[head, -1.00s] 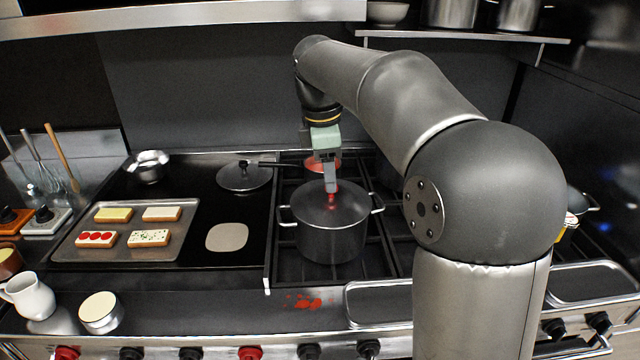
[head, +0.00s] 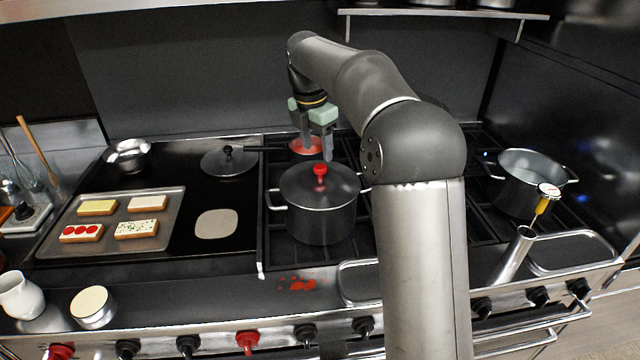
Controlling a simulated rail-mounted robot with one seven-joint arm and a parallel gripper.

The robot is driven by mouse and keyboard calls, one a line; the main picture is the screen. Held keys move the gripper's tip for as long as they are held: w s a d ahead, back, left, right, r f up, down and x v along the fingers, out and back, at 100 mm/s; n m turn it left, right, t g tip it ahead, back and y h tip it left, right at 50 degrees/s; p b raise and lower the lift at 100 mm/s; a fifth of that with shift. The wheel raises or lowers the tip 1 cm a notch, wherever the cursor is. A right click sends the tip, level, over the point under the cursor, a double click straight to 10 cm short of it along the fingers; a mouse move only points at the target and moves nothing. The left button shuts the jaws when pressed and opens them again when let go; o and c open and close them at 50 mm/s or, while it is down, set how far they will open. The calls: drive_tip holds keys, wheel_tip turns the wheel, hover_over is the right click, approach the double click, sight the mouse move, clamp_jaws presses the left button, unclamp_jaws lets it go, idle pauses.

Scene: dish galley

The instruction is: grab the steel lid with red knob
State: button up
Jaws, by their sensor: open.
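The steel lid with red knob (head: 300,186) sits on a dark two-handled pot (head: 322,222) on the middle burner grate. Its red knob (head: 320,170) stands upright at the centre of the lid. My gripper (head: 317,150) is open and empty, with its fingers pointing down. In the picture it shows just above and behind the knob, apart from it. A second lid with a black knob (head: 228,160) lies on the dark cooktop to the left. A red pan (head: 303,146) is partly hidden behind my gripper.
A tray (head: 60,246) with several topped bread slices lies at left. An open pot (head: 535,165) stands at right. A metal bowl (head: 128,155) is at the back left, and a white jug (head: 25,297) and round container (head: 92,305) at the front left. A shelf (head: 450,14) hangs above.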

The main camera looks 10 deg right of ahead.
sight(320, 166)
drive_tip(key=shift+w+d+f+p, duration=0.1)
drive_tip(key=shift+d+f+p, duration=0.15)
drive_tip(key=shift+f, duration=1.45)
drive_tip(key=shift+w+d+f+p, duration=0.1)
drive_tip(key=shift+d+f, duration=0.1)
drive_tip(key=shift+f, duration=1.5)
clamp_jaws()
